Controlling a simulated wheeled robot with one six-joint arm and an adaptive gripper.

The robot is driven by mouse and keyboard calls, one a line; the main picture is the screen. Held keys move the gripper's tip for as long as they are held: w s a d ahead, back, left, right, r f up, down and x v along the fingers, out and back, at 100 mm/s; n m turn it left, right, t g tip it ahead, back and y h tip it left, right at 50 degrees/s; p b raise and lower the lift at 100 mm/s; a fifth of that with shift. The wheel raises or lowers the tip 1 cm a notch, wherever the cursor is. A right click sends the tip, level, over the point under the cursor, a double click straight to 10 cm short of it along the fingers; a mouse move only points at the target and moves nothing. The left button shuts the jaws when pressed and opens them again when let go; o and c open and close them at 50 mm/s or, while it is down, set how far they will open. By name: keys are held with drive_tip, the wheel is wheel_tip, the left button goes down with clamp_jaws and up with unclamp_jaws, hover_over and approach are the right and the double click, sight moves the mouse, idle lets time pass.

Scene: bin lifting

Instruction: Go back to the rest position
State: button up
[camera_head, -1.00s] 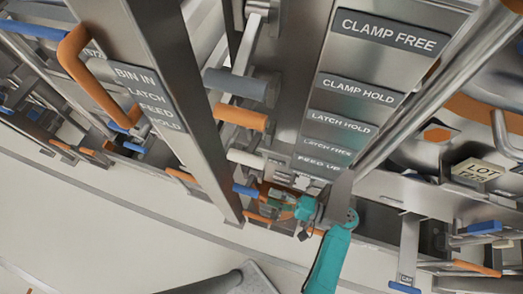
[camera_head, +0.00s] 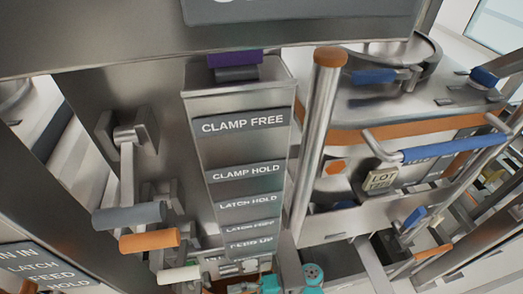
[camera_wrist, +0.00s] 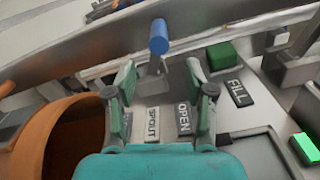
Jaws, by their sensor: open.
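My gripper (camera_wrist: 160,105) shows in the wrist view with its two green and grey fingers spread apart. Nothing is between the fingertips. A blue-knobbed lever (camera_wrist: 158,37) stands just beyond and between them, apart from the fingers. Labels reading SPROUT (camera_wrist: 152,124) and OPEN (camera_wrist: 183,118) lie on the panel beneath the gripper. In the head view only a teal part of my arm shows at the bottom edge; the gripper itself cannot be made out there.
An orange round container (camera_wrist: 60,135) is at left in the wrist view. A green block (camera_wrist: 221,55) and a FILL label (camera_wrist: 239,93) are at right. In the head view, grey (camera_head: 130,215) and orange (camera_head: 149,239) handles stick out beside the CLAMP FREE plate (camera_head: 243,124).

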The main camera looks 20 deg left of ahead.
drive_tip(key=s+d+f+m+t+h, duration=0.3)
drive_tip(key=s+d+f+m+t, duration=0.2)
drive_tip(key=d+f+t, duration=0.5)
drive_tip(key=s+d+f+m+t+h, duration=0.15)
drive_tip(key=s+d+t+h, duration=0.3)
drive_tip(key=d, duration=0.45)
drive_tip(key=s+d+r+t+h, duration=0.4)
drive_tip(key=d+r+t+h, duration=0.15)
drive_tip(key=d+r, duration=0.55)
drive_tip(key=s+d+r+n+t+h, duration=0.1)
drive_tip(key=r+t, duration=0.1)
drive_tip(key=r, duration=0.8)
drive_tip(key=s+d+r+n+t+h, duration=0.1)
drive_tip(key=s+d+r+n+t, duration=0.1)
drive_tip(key=r, duration=0.8)
drive_tip(key=shift+d, duration=0.25)
drive_tip(key=shift+s, duration=0.1)
